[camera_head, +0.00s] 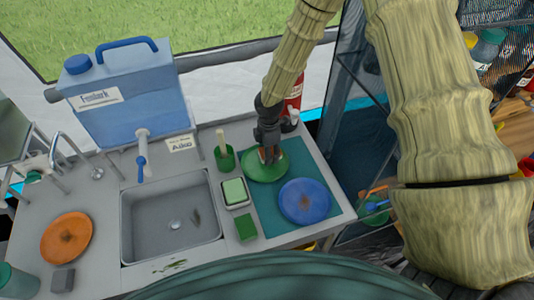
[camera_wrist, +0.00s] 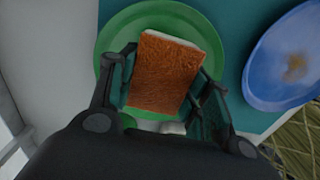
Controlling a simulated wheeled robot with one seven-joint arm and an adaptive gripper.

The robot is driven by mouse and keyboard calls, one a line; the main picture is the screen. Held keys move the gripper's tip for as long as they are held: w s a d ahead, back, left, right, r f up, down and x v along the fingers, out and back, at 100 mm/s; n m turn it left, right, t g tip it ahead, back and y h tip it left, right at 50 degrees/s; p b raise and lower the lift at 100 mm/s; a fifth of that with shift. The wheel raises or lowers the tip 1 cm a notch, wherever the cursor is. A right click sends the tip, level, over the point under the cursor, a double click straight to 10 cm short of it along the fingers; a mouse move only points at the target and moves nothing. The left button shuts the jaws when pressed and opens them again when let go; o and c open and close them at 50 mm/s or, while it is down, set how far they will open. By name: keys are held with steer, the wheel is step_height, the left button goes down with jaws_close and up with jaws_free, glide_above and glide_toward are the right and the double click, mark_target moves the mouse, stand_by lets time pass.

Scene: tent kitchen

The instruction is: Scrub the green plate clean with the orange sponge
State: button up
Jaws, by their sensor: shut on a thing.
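The green plate (camera_head: 265,170) lies on the teal mat right of the sink, and it fills much of the wrist view (camera_wrist: 117,45). My gripper (camera_head: 269,154) points down over the plate. In the wrist view its two fingers (camera_wrist: 163,85) are shut on the orange sponge (camera_wrist: 160,75), one on each side. The sponge has an orange-brown face and a pale edge, and it is over the plate. I cannot tell whether it touches the plate. The middle of the plate is hidden behind the sponge.
A blue plate (camera_head: 303,201) with a brown stain lies on the teal mat (camera_head: 268,217). An orange plate (camera_head: 66,238) is left of the sink (camera_head: 171,237). A green cup (camera_head: 225,158), a soap dish (camera_head: 234,194) and a green block (camera_head: 246,228) stand between sink and mat. A red bottle (camera_head: 293,95) stands behind my gripper.

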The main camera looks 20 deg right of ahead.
steer(key=shift+r+p, duration=1.65)
steer(key=shift+r, duration=0.95)
